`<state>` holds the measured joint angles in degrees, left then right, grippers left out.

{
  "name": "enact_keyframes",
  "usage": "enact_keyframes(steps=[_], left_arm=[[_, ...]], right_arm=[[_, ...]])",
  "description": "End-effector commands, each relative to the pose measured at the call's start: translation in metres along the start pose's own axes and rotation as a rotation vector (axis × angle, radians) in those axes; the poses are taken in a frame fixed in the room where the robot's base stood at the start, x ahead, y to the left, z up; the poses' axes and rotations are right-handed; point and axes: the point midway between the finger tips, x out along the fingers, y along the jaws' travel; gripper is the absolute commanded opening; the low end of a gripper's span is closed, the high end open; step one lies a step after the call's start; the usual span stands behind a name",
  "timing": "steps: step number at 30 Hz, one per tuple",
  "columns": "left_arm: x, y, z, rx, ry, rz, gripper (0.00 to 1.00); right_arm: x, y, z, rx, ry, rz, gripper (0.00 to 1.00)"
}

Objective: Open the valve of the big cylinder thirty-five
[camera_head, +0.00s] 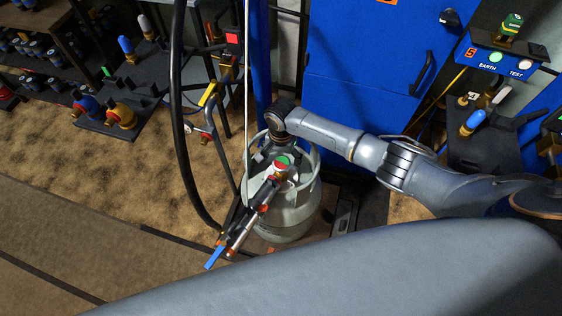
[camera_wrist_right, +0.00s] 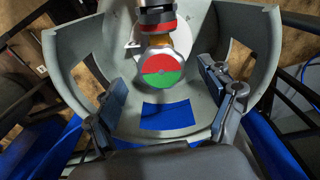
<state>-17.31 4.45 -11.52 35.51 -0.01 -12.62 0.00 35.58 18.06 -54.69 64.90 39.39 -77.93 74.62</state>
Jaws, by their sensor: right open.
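The big grey cylinder (camera_head: 292,222) stands upright on the floor in the middle of the head view, with an open collar around its top. Its round valve knob (camera_wrist_right: 160,68), half red and half green, sits inside the collar; it also shows in the head view (camera_head: 283,162). My right gripper (camera_wrist_right: 172,88) is open, with one finger on each side of the knob and a little short of it. No contact with the knob shows. In the head view the right gripper is at the collar, its fingers partly hidden. My left gripper is not in view.
A blue cabinet (camera_head: 365,85) stands behind. Shelves with valves (camera_head: 115,115) are at left.

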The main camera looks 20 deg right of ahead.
Motion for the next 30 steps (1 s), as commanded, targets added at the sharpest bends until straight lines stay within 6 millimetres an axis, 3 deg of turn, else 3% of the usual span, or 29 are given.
enact_keyframes(steps=[4, 14, 23, 30], left_arm=[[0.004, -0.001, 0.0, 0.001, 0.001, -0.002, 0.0], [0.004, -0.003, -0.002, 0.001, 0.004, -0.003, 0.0], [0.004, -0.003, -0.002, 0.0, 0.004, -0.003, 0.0], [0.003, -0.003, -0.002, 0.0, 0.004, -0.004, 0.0]], right_arm=[[0.014, -0.001, 0.0, 0.0, 0.0, 0.0, 0.82], [0.017, -0.001, 0.0, -0.001, 0.0, -0.001, 0.82], [0.017, 0.0, 0.0, -0.001, 0.0, -0.001, 0.27], [0.017, 0.0, 0.0, -0.018, 0.0, -0.001, 0.27]])
